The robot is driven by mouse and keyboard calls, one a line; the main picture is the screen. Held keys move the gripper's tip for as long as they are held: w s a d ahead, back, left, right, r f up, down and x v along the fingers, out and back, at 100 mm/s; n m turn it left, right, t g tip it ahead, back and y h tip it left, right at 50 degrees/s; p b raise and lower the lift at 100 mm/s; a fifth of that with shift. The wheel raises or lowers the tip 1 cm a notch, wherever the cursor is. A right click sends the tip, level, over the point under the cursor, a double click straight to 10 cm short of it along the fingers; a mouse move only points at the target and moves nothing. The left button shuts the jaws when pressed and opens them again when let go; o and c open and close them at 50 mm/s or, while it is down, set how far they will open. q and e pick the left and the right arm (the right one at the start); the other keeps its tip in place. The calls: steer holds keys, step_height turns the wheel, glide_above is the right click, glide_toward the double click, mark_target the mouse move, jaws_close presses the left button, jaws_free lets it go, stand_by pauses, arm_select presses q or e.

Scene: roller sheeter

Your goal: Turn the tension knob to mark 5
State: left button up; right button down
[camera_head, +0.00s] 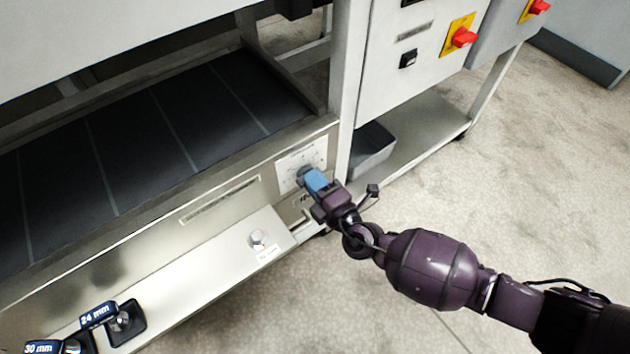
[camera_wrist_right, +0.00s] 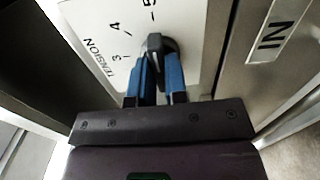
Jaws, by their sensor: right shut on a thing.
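The tension knob (camera_wrist_right: 156,46) is black with a grey ridge and sits on a white dial plate (camera_wrist_right: 100,22) printed TENSION, with marks 3, 4 and 5 visible. The ridge points up the wrist view, roughly toward the 5; its exact reading is hard to tell. My right gripper (camera_wrist_right: 160,78) has blue fingers, one on each side of the knob, and is shut on it. In the head view the right gripper (camera_head: 312,178) reaches the plate (camera_head: 290,160) on the machine's front and covers most of the knob. My left gripper is not in view.
An IN label (camera_wrist_right: 276,28) is beside the dial. A dark belt (camera_head: 130,130) lies behind the front panel. Below is a shelf with a small knob (camera_head: 258,238) and blocks marked 24 mm (camera_head: 98,314) and 30 mm (camera_head: 42,347).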

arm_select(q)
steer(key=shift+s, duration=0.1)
arm_select(e)
steer(key=shift+r, duration=0.1)
stand_by(0.4)
steer(key=c, duration=1.1)
jaws_free()
steer(key=shift+c, duration=0.2)
arm_select(q)
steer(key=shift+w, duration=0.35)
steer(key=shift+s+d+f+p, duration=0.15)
steer(key=shift+p, duration=0.25)
arm_select(e)
steer(key=v, duration=1)
steer(key=shift+s+d, duration=0.2)
steer(key=shift+s, duration=0.1)
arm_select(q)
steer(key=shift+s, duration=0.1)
